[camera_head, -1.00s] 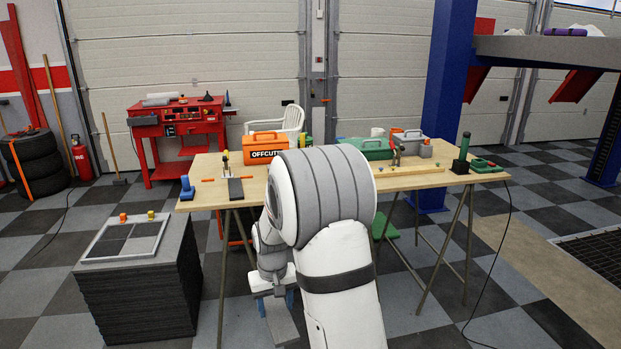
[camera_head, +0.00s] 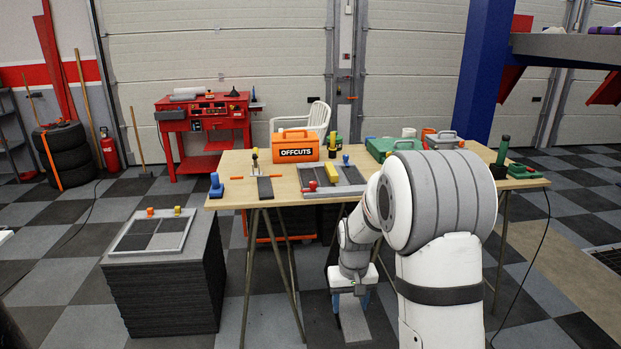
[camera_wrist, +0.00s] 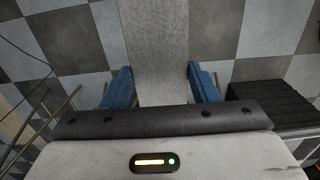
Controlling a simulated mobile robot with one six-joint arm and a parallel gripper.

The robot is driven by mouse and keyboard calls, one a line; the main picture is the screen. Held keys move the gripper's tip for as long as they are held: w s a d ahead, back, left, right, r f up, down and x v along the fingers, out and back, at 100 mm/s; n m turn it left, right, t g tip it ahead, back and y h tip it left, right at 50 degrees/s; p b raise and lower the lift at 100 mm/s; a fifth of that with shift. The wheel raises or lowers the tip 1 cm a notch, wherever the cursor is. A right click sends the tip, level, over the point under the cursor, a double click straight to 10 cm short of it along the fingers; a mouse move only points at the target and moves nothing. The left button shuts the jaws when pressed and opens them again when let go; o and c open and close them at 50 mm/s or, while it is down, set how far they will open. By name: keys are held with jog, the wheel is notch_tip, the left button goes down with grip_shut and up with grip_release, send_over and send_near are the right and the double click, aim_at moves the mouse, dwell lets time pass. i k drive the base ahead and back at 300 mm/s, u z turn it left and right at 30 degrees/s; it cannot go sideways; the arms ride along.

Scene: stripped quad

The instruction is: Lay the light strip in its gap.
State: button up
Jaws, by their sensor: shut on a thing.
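My gripper (camera_head: 350,292) hangs low in front of the table, its blue fingers shut on a light grey strip (camera_head: 352,322). In the wrist view the strip (camera_wrist: 157,45) runs between the two fingers (camera_wrist: 162,88), away from the palm, above the floor. On the wooden table (camera_head: 235,197) lies a tray of grey tiles (camera_head: 345,188), with a red and a blue knob and a yellow block; my arm partly covers its right side. A dark strip (camera_head: 265,187) lies left of it. I cannot make out the gap clearly.
A dark stack (camera_head: 165,295) at the left carries a framed panel (camera_head: 150,236) of dark and light tiles. An orange OFFCUTS box (camera_head: 296,148) and a green case (camera_head: 392,146) stand on the table. Trestle legs (camera_head: 290,270) stand near my gripper. Floor at the front left is open.

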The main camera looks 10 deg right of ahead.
aim_at(309, 177)
jog(key=z, duration=0.05)
jog(key=i, duration=0.9)
